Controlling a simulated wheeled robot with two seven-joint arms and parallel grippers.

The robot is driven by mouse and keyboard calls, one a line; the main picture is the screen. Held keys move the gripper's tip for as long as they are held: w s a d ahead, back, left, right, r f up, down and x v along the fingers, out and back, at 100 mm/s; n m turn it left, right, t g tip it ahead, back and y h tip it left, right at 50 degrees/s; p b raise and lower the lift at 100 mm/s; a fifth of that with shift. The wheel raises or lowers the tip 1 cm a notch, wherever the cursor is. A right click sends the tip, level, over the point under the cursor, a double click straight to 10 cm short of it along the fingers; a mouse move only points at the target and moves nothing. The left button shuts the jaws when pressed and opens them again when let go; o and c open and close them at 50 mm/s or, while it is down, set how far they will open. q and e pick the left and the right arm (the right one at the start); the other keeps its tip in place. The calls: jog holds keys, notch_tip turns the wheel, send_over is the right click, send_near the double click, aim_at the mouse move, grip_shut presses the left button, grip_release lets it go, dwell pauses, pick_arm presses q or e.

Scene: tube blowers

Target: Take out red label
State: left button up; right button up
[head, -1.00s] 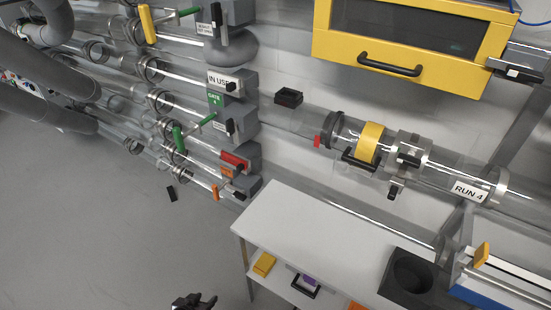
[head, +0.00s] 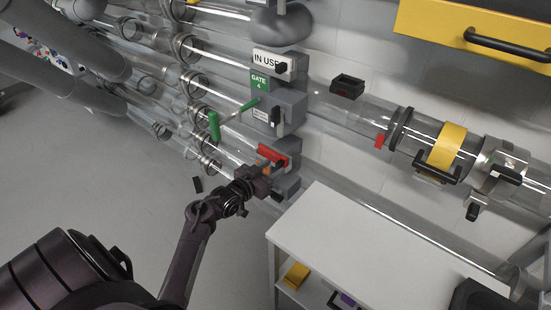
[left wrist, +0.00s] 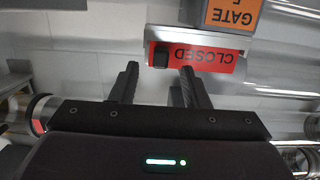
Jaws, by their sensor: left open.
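The red label (head: 272,153) sits on a grey block along the lower clear tubes in the head view. In the left wrist view, the red label (left wrist: 212,58) reads CLOSED upside down and has a black knob (left wrist: 161,56) at its left end. My left gripper (head: 268,176) is close in front of and just below the label in the head view. In the left wrist view, my left gripper (left wrist: 160,76) is open, with the knob in line between its fingertips. The gap in depth is hard to tell. My right gripper is not in view.
An orange GATE label (left wrist: 232,14) is beside the red one. A green GATE 4 label (head: 261,82) and an IN USE label (head: 272,62) are above. A white table (head: 370,245) stands right of my arm.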

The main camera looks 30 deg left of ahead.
pick_arm(q)
jog(key=w, duration=0.2)
jog(key=shift+w+d+f, duration=0.1)
jog(key=shift+w+f, duration=0.05)
jog(key=shift+w, duration=0.15)
grip_shut()
